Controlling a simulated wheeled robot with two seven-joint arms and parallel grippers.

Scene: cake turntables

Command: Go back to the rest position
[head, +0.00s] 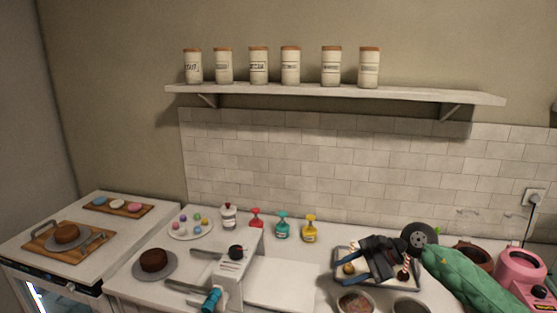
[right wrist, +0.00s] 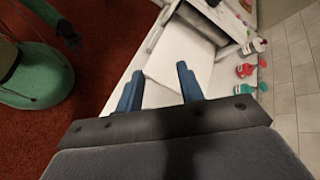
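Cakes stand on a grey turntable (head: 169,267) and a wooden board (head: 48,243). A white machine (head: 232,272) with a teal part stands mid-counter. Red, teal and yellow bottles (head: 310,229) line the back. A pink appliance (head: 520,272) stands right. A shelf (head: 330,93) with jars hangs above.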

